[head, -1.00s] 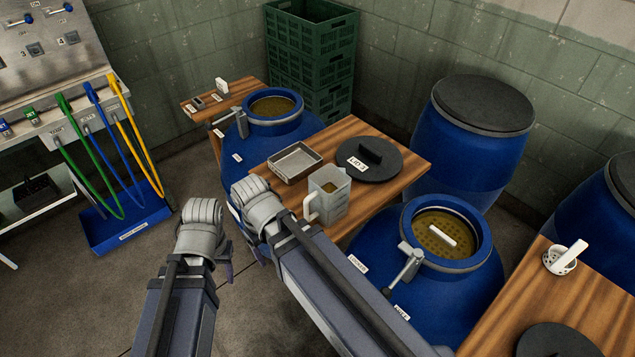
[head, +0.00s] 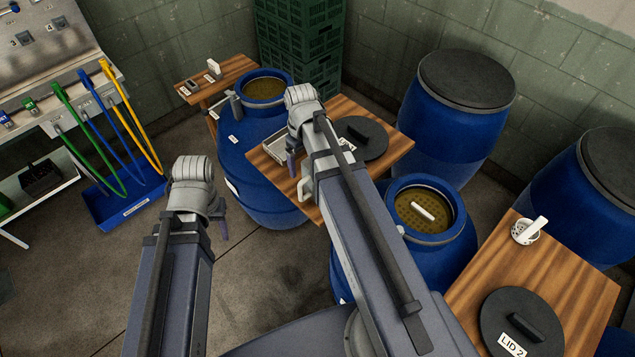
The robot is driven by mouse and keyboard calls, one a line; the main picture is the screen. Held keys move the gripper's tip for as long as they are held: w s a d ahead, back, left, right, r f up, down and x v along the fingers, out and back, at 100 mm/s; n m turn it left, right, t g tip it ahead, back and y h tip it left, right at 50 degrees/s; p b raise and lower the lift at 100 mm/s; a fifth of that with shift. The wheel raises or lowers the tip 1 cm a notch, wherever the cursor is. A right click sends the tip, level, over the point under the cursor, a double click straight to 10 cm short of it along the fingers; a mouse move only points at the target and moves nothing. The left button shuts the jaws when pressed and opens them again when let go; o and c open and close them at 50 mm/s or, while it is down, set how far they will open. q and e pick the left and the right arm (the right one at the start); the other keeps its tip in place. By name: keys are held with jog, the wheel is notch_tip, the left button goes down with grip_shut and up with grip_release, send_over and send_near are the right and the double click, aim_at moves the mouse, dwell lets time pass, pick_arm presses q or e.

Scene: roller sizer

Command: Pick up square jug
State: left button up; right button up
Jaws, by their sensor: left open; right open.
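The square jug (head: 304,188) stands on the middle wooden table (head: 398,147). Only its pale handle side shows in the head view; my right forearm hides the rest. My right gripper (head: 293,165) is open, above the table's left part, by the metal tray and close to the jug's handle. I cannot tell whether it touches anything. My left gripper (head: 221,222) is open and empty over the floor, left of the table.
A metal tray (head: 270,147) and a black lid (head: 370,140) share the table. Open blue barrels stand behind (head: 240,150) and in front (head: 455,250) of it. A right-hand table (head: 580,270) holds a white perforated cup (head: 525,235) and another lid (head: 520,320).

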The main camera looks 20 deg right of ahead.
aim_at(305, 179)
jog(key=shift+w+f+b, duration=0.15)
jog(key=shift+f+b, duration=2.95)
jog(key=shift+f, duration=0.35)
jog(key=shift+r, duration=0.1)
jog(key=shift+c, duration=0.3)
grip_shut()
